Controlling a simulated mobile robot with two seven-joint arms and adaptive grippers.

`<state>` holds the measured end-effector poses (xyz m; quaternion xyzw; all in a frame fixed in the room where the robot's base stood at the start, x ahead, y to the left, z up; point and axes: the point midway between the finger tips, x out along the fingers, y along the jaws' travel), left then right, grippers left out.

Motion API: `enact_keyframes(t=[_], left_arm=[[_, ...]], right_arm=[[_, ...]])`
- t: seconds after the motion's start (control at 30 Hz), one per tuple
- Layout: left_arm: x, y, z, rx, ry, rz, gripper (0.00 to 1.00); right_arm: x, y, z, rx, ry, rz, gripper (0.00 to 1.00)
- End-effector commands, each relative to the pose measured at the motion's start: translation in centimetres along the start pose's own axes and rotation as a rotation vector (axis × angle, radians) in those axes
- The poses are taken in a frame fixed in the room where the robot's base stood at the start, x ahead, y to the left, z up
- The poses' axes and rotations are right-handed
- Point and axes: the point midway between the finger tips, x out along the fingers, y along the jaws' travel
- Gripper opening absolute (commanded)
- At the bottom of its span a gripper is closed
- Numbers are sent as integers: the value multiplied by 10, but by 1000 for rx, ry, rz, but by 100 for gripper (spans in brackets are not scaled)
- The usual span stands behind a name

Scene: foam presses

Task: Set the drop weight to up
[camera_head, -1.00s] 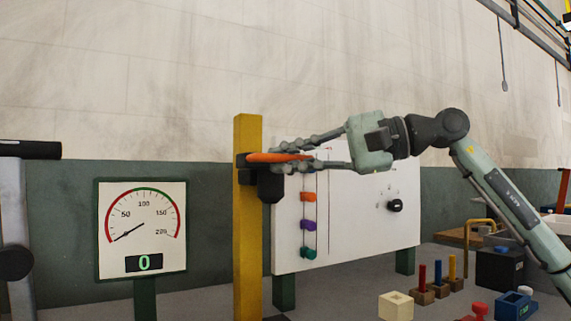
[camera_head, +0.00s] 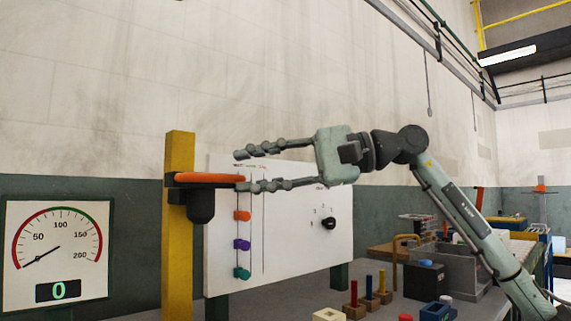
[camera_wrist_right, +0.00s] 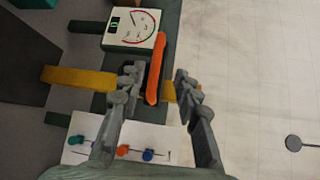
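The drop weight (camera_head: 201,206) is a dark block on a yellow post (camera_head: 178,270), with an orange bar handle (camera_head: 207,178) sticking out sideways near the post's top. My right gripper (camera_head: 242,170) is open at the free end of the handle. One finger is above the bar's level and one just below it. In the right wrist view the orange handle (camera_wrist_right: 156,68) lies across the gap between the open fingers (camera_wrist_right: 157,82); contact cannot be told. My left gripper is out of view.
A gauge (camera_head: 57,252) left of the post reads 0. A white panel (camera_head: 290,225) behind the gripper carries coloured sliders (camera_head: 242,244) and a black knob (camera_head: 329,223). Coloured pegs and blocks (camera_head: 367,297) stand on the bench at lower right. The space above the fingers is clear.

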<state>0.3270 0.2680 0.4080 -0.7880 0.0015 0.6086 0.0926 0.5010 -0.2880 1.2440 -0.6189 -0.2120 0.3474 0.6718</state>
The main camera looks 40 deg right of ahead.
Motion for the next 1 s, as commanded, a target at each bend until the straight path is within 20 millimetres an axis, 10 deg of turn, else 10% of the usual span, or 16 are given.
enact_keyframes(t=[0.4, 1.0], left_arm=[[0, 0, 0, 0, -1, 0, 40], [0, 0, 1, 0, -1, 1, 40]], right_arm=[[-54, 0, -1, 3, 0, 0, 32], [-64, -1, 0, 0, 1, -2, 32]])
